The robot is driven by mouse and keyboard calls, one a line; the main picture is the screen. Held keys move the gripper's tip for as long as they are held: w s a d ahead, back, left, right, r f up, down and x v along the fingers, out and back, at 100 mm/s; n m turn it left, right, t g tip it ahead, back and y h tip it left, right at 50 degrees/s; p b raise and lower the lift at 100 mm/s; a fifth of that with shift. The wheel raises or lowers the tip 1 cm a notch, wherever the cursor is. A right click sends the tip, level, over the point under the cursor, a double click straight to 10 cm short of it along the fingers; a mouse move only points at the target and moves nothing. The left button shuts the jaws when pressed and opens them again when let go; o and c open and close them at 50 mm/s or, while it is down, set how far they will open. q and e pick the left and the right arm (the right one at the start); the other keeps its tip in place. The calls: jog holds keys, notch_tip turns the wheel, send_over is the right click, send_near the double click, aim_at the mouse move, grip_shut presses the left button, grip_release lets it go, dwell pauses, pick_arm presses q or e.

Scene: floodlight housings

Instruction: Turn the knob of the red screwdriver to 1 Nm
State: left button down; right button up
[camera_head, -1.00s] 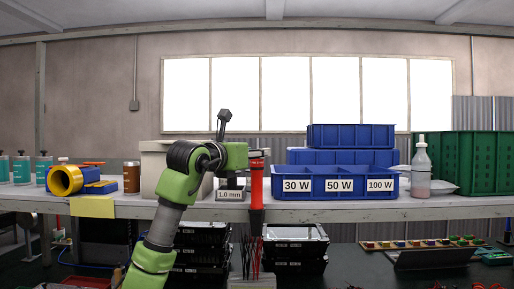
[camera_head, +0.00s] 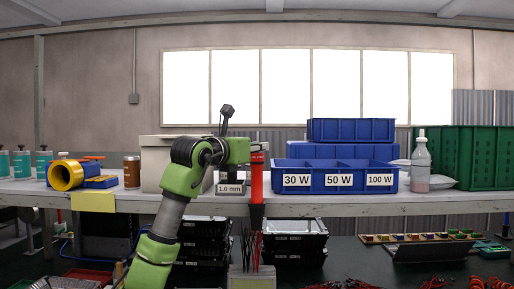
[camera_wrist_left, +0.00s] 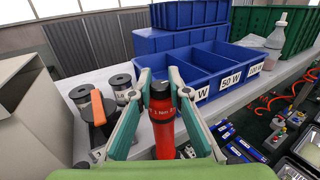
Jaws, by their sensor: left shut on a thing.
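The red screwdriver (camera_head: 257,184) hangs upright in front of the shelf's front edge, with a dark lower part. It also shows in the left wrist view (camera_wrist_left: 164,137), with a black cap and small white markings on the red just below it. I cannot read the markings for certain. My left gripper (camera_head: 257,151) is at its upper end. In the left wrist view, my left gripper (camera_wrist_left: 160,84) has its two fingers on either side of the top, shut on it. My right gripper is not in view.
Blue bins (camera_head: 338,164) labelled 30 W, 50 W and 100 W stand right of the screwdriver. A grey box (camera_head: 152,165) and the 1.0 mm label (camera_head: 229,189) are to its left. Below stand black crates (camera_head: 294,228) and a grey container (camera_head: 251,281) with dark and red wires.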

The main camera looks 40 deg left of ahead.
pick_arm(q)
jog(key=shift+a+h, duration=0.1)
jog(key=shift+h, duration=0.2)
jog(key=m+h+p, duration=0.1)
jog(key=m+h, duration=0.1)
jog(key=shift+r+h+p, duration=0.1)
jog(key=shift+h+p, duration=0.25)
jog(key=shift+h, duration=0.05)
jog(key=m+g+h+p, duration=0.1)
jog(key=m+h+p, duration=0.2)
jog(key=h+p, duration=0.2)
jog(key=m+g+h+p, duration=0.1)
jog(key=m+h+p, duration=0.2)
jog(key=h+p, duration=0.2)
jog(key=shift+r+m+g+p, duration=0.2)
jog(key=shift+m+g+p, duration=0.15)
jog(key=shift+p, duration=0.75)
jog(key=shift+f+m+g+h+p, duration=0.25)
jog(key=shift+m+g+h+p, duration=0.6)
jog(key=shift+p, duration=1.8)
jog(key=shift+f+m+h+p, duration=0.15)
jog(key=shift+m+h+p, duration=0.15)
jog(key=shift+h+p, duration=0.25)
jog(key=c, duration=1.9)
grip_release()
jog(key=shift+r, duration=5)
